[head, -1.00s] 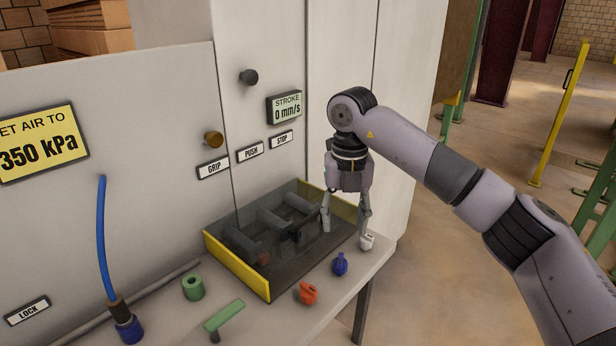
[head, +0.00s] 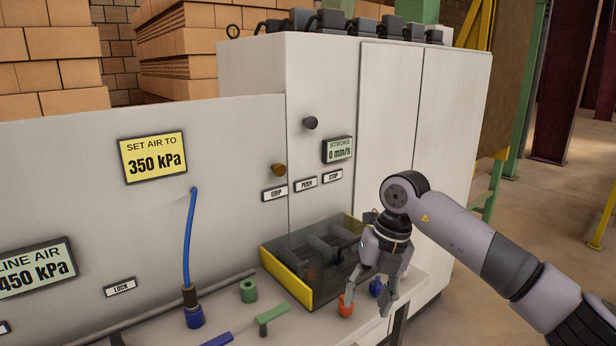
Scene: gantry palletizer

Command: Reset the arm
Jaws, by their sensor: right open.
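My right gripper (head: 367,298) is open and points down over the right end of the work shelf, in front of the tray's right side. Its arm comes in from the right edge. Its fingers are apart, with nothing seen between them in its grip. An orange-red knob-like part (head: 346,304) stands by the left finger, and a blue one (head: 375,287) shows between the fingers. I cannot tell whether the fingers touch them. My left gripper is not in view.
A dark tray (head: 286,277) with a yellow end holds grey parts. A green ring (head: 248,291), green T-shaped part (head: 271,314) and blue hose (head: 188,240) are left. Signs read set air 350 kPa (head: 153,157), line air 450 kPa (head: 38,272), stroke 0 mm/s (head: 338,147).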

